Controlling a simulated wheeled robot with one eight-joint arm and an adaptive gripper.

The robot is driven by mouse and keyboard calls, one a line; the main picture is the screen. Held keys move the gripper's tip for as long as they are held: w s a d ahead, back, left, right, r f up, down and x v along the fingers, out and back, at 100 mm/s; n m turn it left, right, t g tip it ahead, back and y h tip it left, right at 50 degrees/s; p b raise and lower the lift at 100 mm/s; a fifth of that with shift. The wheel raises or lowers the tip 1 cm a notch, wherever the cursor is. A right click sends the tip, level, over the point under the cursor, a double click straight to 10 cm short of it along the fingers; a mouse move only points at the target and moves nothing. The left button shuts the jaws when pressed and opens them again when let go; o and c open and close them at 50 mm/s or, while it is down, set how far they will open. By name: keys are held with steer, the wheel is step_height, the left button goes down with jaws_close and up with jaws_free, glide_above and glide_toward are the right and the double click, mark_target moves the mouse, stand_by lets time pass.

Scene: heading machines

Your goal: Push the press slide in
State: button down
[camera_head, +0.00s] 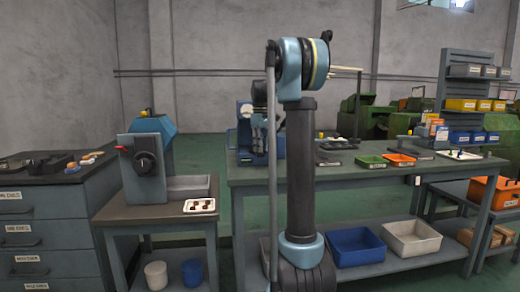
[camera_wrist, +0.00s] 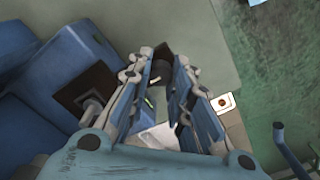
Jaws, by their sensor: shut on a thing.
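The blue press (camera_head: 244,130) stands on the workbench, partly hidden behind my arm in the head view. In the wrist view its blue body (camera_wrist: 60,50) fills the left side, with a dark square plate (camera_wrist: 88,90) and a short metal shaft facing my gripper. My gripper (camera_wrist: 163,65) is beside the press, its two fingers shut on a dark, rounded piece (camera_wrist: 162,72) between the fingertips. This piece looks like the slide's knob, but the fingers hide much of it. How far out the slide stands cannot be told.
A smaller table at left holds a grey machine (camera_head: 142,165) with a dark knob. In the wrist view, green floor (camera_wrist: 265,70) lies beyond the bench edge.

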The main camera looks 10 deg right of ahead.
steer(key=c, duration=1.4)
jaws_free()
steer(key=shift+r, duration=0.1)
step_height(320, 180, up, 12)
steer(key=shift+f, duration=0.15)
